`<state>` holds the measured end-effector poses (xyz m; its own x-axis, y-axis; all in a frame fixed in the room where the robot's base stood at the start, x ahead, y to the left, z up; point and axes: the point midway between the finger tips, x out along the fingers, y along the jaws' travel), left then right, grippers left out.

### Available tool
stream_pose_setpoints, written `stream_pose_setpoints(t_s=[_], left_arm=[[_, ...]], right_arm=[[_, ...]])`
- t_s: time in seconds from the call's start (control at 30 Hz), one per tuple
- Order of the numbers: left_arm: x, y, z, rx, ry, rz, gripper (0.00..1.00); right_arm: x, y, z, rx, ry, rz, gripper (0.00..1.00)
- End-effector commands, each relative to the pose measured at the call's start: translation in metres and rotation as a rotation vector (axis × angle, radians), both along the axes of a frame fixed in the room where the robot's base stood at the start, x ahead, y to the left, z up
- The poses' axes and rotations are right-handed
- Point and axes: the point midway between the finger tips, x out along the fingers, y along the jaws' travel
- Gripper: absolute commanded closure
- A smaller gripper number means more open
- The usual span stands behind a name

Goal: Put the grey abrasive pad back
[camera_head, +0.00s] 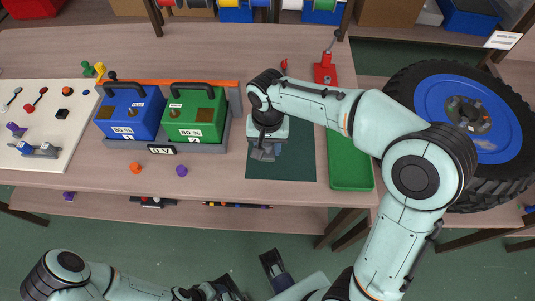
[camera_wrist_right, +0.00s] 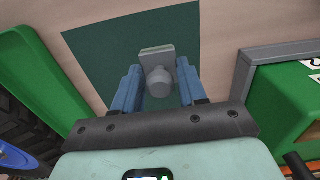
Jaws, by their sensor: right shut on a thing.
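The grey abrasive pad (camera_wrist_right: 157,52) shows in the right wrist view as a flat grey block with a rounded grey knob. My right gripper (camera_wrist_right: 157,88) is shut on it, with one blue finger on each side of the knob. In the head view the right gripper (camera_head: 264,151) points down over the dark green mat (camera_head: 295,160), and its wrist largely hides the pad. The mat also shows in the right wrist view (camera_wrist_right: 105,50). I cannot tell whether the pad touches the mat. My left arm lies along the bottom edge of the head view; its gripper (camera_head: 232,289) is partly cut off.
A green tray (camera_head: 350,175) lies right of the mat. Left of it, a grey holder (camera_head: 222,135) carries blue (camera_head: 128,112) and green (camera_head: 193,117) battery boxes. A big wheel (camera_head: 470,105) stands at right. Orange (camera_head: 136,168) and purple (camera_head: 181,171) knobs lie near the front edge.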

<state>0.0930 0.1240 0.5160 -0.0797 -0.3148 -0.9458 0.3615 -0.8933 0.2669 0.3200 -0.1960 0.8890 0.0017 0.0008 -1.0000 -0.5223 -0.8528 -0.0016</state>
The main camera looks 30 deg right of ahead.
Motion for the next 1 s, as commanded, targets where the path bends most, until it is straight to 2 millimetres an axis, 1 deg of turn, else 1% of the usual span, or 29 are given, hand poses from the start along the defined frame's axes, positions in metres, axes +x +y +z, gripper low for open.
stream_pose_setpoints(t_s=[0.2,0.27,0.7,0.73,0.77,0.8,1.0], left_arm=[[0.002,0.000,-0.006,0.001,-0.008,0.002,0.41],[0.002,0.000,-0.007,0.002,-0.010,0.002,0.41],[0.003,0.000,-0.008,0.001,-0.012,0.003,0.41],[0.003,0.000,-0.008,0.002,-0.013,0.003,0.41],[0.003,0.000,-0.008,0.002,-0.013,0.003,0.41],[0.003,0.000,-0.008,0.002,-0.013,0.003,0.41],[0.003,0.000,-0.008,0.002,-0.013,0.003,0.41]], right_arm=[[-0.001,0.000,-0.033,-0.001,0.004,0.001,0.92],[-0.001,0.000,-0.039,-0.002,0.003,0.001,0.92],[0.000,0.000,-0.046,0.001,0.001,0.000,0.92],[0.000,0.000,-0.046,0.001,0.001,0.000,0.55],[0.000,0.000,-0.046,0.001,0.001,0.000,0.45],[0.000,0.000,-0.045,0.001,0.001,0.000,0.33],[0.000,0.000,-0.045,0.000,0.000,0.001,0.33]])
